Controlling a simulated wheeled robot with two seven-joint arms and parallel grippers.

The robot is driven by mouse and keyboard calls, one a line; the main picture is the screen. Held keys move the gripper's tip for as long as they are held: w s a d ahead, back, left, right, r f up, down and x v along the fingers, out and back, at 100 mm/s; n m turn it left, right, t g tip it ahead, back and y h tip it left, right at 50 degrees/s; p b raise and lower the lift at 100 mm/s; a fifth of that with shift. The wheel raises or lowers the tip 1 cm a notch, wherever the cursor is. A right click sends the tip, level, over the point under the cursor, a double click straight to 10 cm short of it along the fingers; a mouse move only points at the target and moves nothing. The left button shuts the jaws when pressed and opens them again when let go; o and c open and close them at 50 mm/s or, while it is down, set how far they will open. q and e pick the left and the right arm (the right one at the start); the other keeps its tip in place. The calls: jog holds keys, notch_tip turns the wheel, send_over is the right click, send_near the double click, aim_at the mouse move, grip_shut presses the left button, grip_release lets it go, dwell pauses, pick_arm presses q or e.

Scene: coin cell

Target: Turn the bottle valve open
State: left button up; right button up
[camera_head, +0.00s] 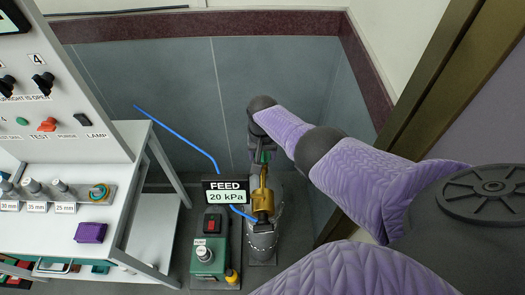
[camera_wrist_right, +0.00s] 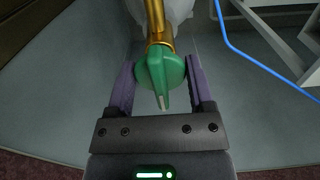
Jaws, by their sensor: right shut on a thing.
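The bottle valve is a green round knob (camera_wrist_right: 160,72) on a brass stem (camera_wrist_right: 157,22), seen in the right wrist view. A pale pointer mark shows on the knob. My right gripper (camera_wrist_right: 162,75) has its two purple fingers on either side of the knob, shut on it. In the head view my right gripper (camera_head: 262,150) reaches down to the brass valve fitting (camera_head: 262,198) on top of the grey bottle (camera_head: 265,240); a bit of green shows between the fingers. My left gripper is not in view.
A display (camera_head: 226,191) reading FEED 20 kPa stands just left of the valve. A green pump box (camera_head: 208,258) sits below it. A blue hose (camera_head: 180,135) runs to the fitting. A white bench (camera_head: 150,190) with a control panel (camera_head: 65,95) stands at left.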

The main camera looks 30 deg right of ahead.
jog(key=shift+w+r, duration=0.15)
jog(key=o, duration=1.2)
jog(key=shift+o, duration=0.2)
notch_tip(320, 180, up, 10)
jog(key=p, duration=0.6)
jog(key=shift+f, duration=0.2)
